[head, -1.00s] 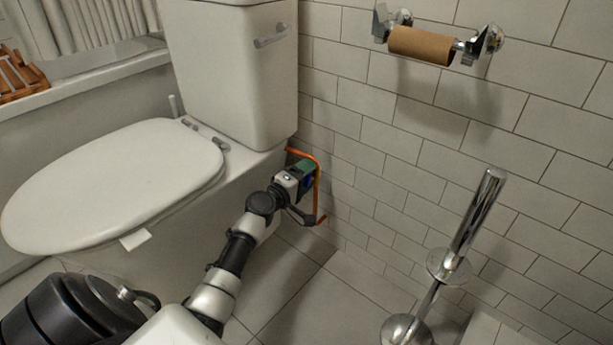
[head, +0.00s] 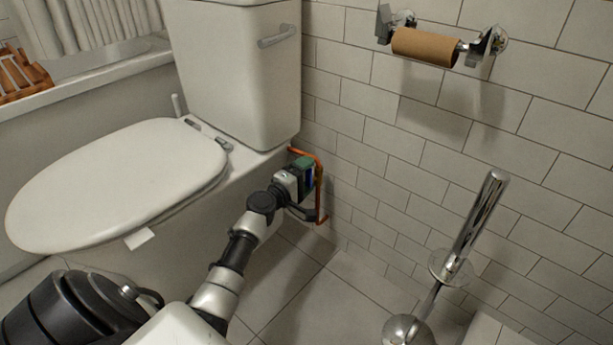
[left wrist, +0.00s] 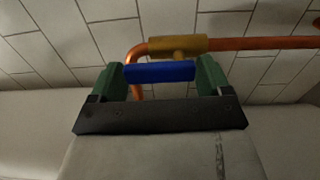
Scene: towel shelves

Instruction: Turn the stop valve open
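The stop valve is a brass body (left wrist: 178,46) on an orange copper pipe, with a blue handle (left wrist: 158,71) lying crosswise below it in the left wrist view. My left gripper (left wrist: 161,76) has green fingers set wide apart, and the blue handle spans the gap between them. Its ends seem to meet or pass behind the fingers; I cannot tell if they touch. In the head view my left gripper (head: 307,178) is beside the copper pipe (head: 319,190), low behind the toilet, and hides most of the valve. My right gripper is out of view.
The toilet (head: 120,175) and its tank (head: 235,80) stand left of my left arm. A chrome brush stand (head: 470,230) is at the right. A cardboard roll (head: 425,47) hangs on the tiled wall behind. Floor (head: 335,295) between arm and brush stand is clear.

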